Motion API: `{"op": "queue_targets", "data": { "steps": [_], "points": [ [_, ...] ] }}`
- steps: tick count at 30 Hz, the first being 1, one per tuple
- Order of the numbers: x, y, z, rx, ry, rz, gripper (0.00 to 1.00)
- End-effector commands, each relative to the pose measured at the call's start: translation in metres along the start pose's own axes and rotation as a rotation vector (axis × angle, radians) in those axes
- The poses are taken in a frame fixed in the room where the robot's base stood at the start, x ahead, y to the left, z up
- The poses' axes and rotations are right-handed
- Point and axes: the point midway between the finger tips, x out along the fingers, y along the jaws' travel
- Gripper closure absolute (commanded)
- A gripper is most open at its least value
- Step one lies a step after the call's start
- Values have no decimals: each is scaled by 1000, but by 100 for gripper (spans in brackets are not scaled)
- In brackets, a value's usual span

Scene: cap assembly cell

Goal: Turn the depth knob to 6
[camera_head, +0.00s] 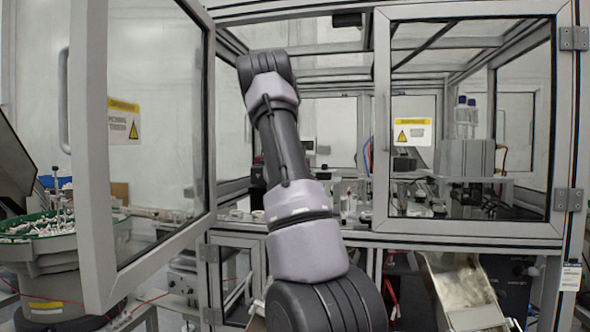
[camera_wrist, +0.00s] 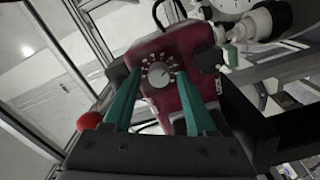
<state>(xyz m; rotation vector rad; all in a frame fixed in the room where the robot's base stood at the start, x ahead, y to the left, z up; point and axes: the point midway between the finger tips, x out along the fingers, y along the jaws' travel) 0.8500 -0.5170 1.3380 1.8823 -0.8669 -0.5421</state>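The depth knob (camera_wrist: 160,73) is a pale round knob ringed by light marks, on the face of a dark red housing (camera_wrist: 183,42) in the wrist view. The number it points to is too small to read. My gripper (camera_wrist: 157,77) has two green fingers, spread apart and empty. In the picture the knob lies between the fingertips; I cannot tell whether either finger touches it. In the head view my arm reaches into the cell and hides the gripper; I cannot make out the knob there.
The left glass door (camera_head: 155,130) of the cell stands open; the right door (camera_head: 470,130) is shut. A round gauge (camera_wrist: 232,5) and white fittings (camera_wrist: 262,22) sit beside the housing. A red ball (camera_wrist: 88,120) is left of the fingers. A feeder bowl (camera_head: 40,238) stands at left.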

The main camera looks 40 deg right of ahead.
Motion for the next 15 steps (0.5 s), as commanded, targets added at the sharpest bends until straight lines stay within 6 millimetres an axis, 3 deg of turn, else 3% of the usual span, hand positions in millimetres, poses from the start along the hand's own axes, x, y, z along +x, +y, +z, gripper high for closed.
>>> {"op": "queue_targets", "data": {
  "steps": [10,15],
  "points": [
    [-1,1,-1,1,1,1,36],
    [-20,0,-2,1,2,0,36]
  ]
}}
